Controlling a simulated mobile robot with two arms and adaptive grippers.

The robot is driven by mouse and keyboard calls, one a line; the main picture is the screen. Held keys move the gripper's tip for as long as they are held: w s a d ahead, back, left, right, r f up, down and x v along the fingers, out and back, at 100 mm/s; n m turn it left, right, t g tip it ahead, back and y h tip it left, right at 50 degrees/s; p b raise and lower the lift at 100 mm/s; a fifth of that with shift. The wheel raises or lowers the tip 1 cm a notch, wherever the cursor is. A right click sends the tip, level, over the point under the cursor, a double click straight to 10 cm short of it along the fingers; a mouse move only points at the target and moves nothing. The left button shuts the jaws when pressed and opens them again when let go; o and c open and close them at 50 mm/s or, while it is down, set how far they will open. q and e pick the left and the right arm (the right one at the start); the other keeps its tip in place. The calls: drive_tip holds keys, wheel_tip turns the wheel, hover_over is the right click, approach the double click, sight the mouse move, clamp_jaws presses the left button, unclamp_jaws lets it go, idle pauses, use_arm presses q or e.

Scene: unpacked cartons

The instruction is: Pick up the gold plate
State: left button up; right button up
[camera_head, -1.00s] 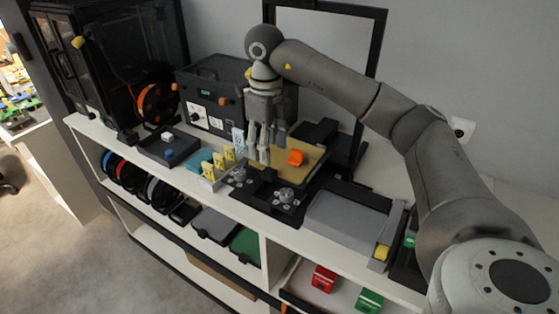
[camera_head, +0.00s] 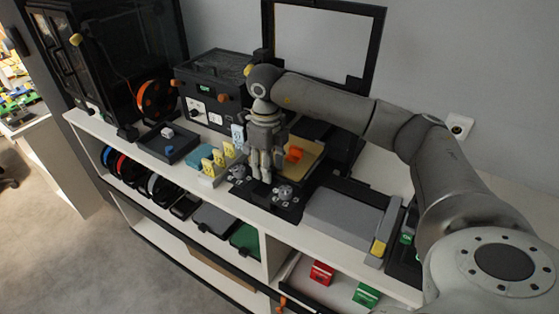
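The gold plate (camera_head: 306,157) lies flat on the black bed of a small machine on the white shelf top. An orange part (camera_head: 294,154) sits on the plate. My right gripper (camera_head: 266,176) points down at the plate's front left edge and hides that part of it. Its fingers look close to the edge, but whether they touch the plate or stand open around it is not clear. My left gripper is not in view.
Two grey knobs (camera_head: 284,193) stand at the front of the machine. Yellow cards (camera_head: 218,159) stand in a holder to the left. A black box (camera_head: 214,92) is behind, a black tray (camera_head: 167,146) further left. A grey flat-topped unit (camera_head: 343,221) lies to the right.

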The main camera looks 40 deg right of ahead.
clamp_jaws()
drive_tip(key=shift+w+r+b, duration=0.1)
drive_tip(key=shift+r+b, duration=0.45)
drive_tip(key=shift+r, duration=0.3)
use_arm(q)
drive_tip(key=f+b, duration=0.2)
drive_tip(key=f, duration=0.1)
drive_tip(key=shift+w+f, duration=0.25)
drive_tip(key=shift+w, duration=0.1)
use_arm(e)
drive_tip(key=s+a+r, duration=0.8)
drive_tip(key=s+r, duration=0.3)
drive_tip(key=shift+s+r, duration=0.15)
drive_tip(key=shift+s, duration=0.15)
